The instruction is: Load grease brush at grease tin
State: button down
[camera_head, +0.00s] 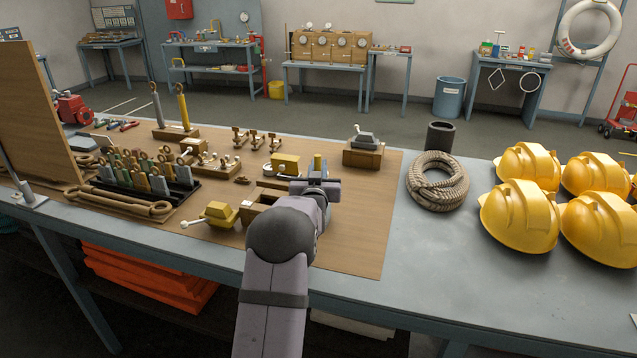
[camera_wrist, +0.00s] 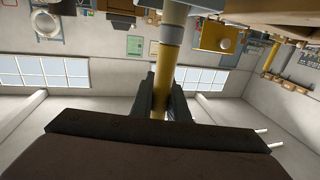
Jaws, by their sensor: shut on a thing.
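My gripper (camera_head: 320,187) is low over the wooden mat (camera_head: 345,225), near its middle. In the wrist view, my gripper (camera_wrist: 160,98) is shut on a yellow rod-like handle with a grey collar (camera_wrist: 173,38), which looks like the grease brush. In the head view only a short yellow piece (camera_head: 318,165) shows above the jaws. Its tip is not clear. I cannot tell for sure which thing is the grease tin. A yellow block with a pale knob (camera_head: 285,164) stands just behind and left of the gripper; a similar yellow block also shows in the wrist view (camera_wrist: 215,37).
A yellow piece with a white-tipped rod (camera_head: 220,213) lies left of my arm. A black rack of tagged pieces (camera_head: 150,190) is farther left. A grey device on a wooden block (camera_head: 366,140), coiled rope (camera_head: 437,182) and yellow helmets (camera_head: 520,215) are right. The mat's front right is clear.

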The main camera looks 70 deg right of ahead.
jog(key=w+a+r+n+t+p, duration=0.1)
jog(key=w+a+r+p, duration=0.15)
jog(key=r, duration=0.45)
jog(key=w+a+r+t+p, duration=0.1)
jog(key=w+r+p, duration=0.15)
jog(key=r, duration=0.45)
jog(key=s+a+f+g+p, duration=0.1)
jog(key=a+f, duration=0.3)
jog(key=a, duration=0.3)
jog(key=s+a+f+m+g+p, duration=0.1)
jog(key=s+a+f, duration=0.1)
jog(key=a+f, duration=0.2)
jog(key=v, duration=0.3)
jog(key=shift+a+f, duration=0.2)
jog(key=shift+a, duration=0.1)
jog(key=shift+w+f, duration=0.15)
jog(key=shift+f+b, duration=1.65)
jog(key=shift+f, duration=1.2)
jog(key=shift+a+f+b, duration=0.15)
jog(key=shift+f+b, duration=0.7)
